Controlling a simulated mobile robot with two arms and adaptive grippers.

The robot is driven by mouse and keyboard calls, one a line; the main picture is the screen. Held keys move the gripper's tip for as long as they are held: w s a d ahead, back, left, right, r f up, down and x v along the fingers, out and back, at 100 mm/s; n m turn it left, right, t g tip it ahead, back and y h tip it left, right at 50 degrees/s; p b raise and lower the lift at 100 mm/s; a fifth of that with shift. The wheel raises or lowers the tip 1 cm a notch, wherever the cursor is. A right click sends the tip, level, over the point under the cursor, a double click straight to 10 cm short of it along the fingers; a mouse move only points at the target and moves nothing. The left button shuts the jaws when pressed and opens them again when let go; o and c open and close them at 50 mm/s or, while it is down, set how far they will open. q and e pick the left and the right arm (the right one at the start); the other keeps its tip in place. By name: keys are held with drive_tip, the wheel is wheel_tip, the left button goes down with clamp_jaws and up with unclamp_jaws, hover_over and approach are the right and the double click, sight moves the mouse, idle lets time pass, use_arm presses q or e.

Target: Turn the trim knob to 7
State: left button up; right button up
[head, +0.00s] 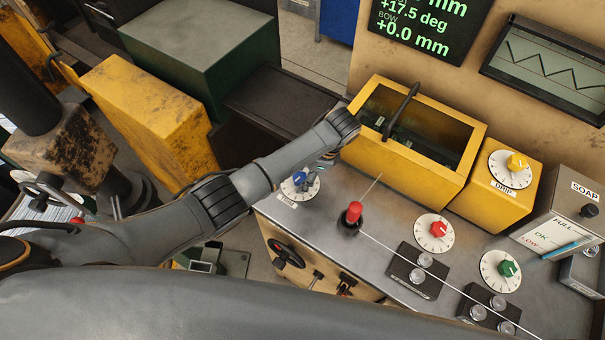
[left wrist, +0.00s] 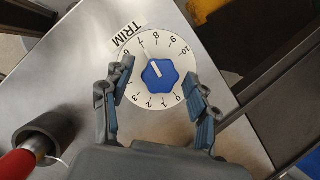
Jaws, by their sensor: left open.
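The blue trim knob (head: 299,178) is at the left end of the grey panel. It also shows in the left wrist view (left wrist: 160,76), at the middle of a white dial (left wrist: 172,114) marked TRIM. The knob's white pointer mark is tilted to the upper left, roughly toward the 7. I cannot tell its exact setting. My left gripper (left wrist: 159,71) is open, with one finger on each side of the knob and visible gaps between. In the head view my left gripper (head: 328,158) is partly hidden by its own arm. My right gripper is not in view.
A red-topped lever (head: 354,211) stands right of the trim knob. A yellow open-topped box (head: 412,160) is behind it. A red knob (head: 438,229), green knob (head: 507,268) and yellow drip knob (head: 516,162) sit further right. A screen (head: 430,25) reads +17.5 deg.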

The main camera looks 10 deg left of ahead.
use_arm(q)
drive_tip(key=shift+r, duration=0.1)
drive_tip(key=v, duration=0.7)
drive_tip(key=shift+r, duration=0.15)
drive_tip(key=shift+s+d, duration=0.1)
